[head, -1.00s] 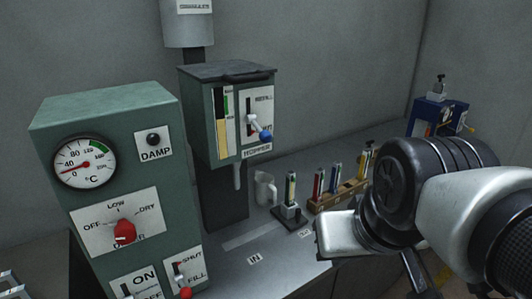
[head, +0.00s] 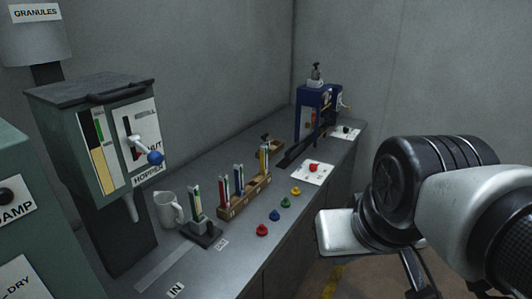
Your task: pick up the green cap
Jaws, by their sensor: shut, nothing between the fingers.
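The green cap (head: 286,202) is a small knob-like piece on the grey bench top, near its front edge. It stands in a slanting row between a blue cap (head: 274,215) and a yellow cap (head: 296,191), with a red cap (head: 262,230) at the near end. My gripper (head: 418,275) is at the lower right, in front of the bench and apart from the green cap. It is shut and empty; its fingertips are partly hidden or cut off by the frame's lower edge.
A wooden rack (head: 244,198) with coloured tubes stands behind the caps. A single tube stand (head: 203,232), a jug (head: 168,210) and the hopper (head: 113,135) are left. A white plate (head: 312,174) with a red piece and a blue machine (head: 316,112) are farther back.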

